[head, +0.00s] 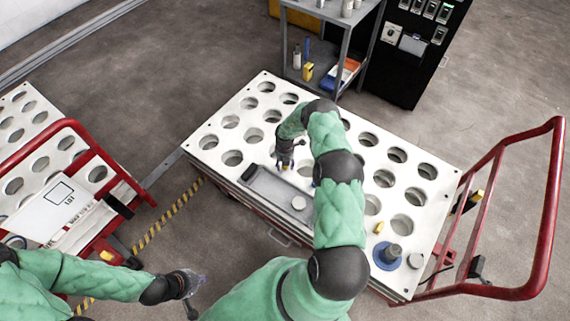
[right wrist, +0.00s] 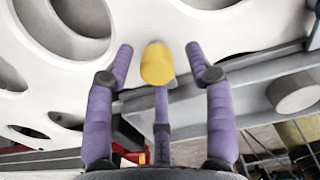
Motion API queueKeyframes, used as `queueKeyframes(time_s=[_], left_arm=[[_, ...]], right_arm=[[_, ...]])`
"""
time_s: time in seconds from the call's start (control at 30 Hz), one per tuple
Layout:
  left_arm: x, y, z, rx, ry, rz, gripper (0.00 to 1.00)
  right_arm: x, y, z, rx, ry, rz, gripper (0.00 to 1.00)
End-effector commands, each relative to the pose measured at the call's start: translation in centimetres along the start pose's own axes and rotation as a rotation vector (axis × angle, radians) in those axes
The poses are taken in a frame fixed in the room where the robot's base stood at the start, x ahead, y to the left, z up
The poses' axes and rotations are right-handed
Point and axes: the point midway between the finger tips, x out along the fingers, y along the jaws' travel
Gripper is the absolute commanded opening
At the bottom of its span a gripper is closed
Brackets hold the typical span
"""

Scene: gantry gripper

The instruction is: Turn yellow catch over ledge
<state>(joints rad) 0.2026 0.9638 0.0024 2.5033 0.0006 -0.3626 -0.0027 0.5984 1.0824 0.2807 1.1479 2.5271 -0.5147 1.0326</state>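The yellow catch (right wrist: 157,63) is a short yellow cylinder in the right wrist view, at the edge of the white perforated top beside a grey ledge (right wrist: 245,88). A small yellow piece at my right gripper in the head view (head: 286,167) appears to be the same catch. My right gripper (head: 285,157) points down there. In the right wrist view its purple fingers (right wrist: 157,72) stand apart on both sides of the catch, with a third finger below it; I see no clear contact. My left gripper (head: 192,284) is at the lower left, away from the white top.
The white perforated cart top (head: 222,142) holds a grey tray (head: 265,183), another yellow piece (head: 378,227) and a blue round base (head: 388,258). A red handle (head: 548,210) rises at right. A second cart with a red rail (head: 110,165) stands at left; a grey shelf (head: 318,85) stands behind.

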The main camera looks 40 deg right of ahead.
Motion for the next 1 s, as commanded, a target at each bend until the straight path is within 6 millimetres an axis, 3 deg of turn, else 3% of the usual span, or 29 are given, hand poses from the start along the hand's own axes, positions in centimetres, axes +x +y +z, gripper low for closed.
queueKeyframes(time_s=[0.27,0.7,1.0], left_arm=[[0.0,0.0,0.0,0.000,0.000,0.000,0.00],[0.0,0.0,0.0,0.000,0.000,0.000,0.00],[0.0,0.0,0.0,0.000,0.000,0.000,0.00]], right_arm=[[-1.2,0.1,0.2,-0.001,-0.004,0.003,0.54],[-8.9,0.1,0.1,-0.001,-0.003,0.002,0.54],[-11.8,0.0,0.0,0.000,0.000,0.000,0.54]])
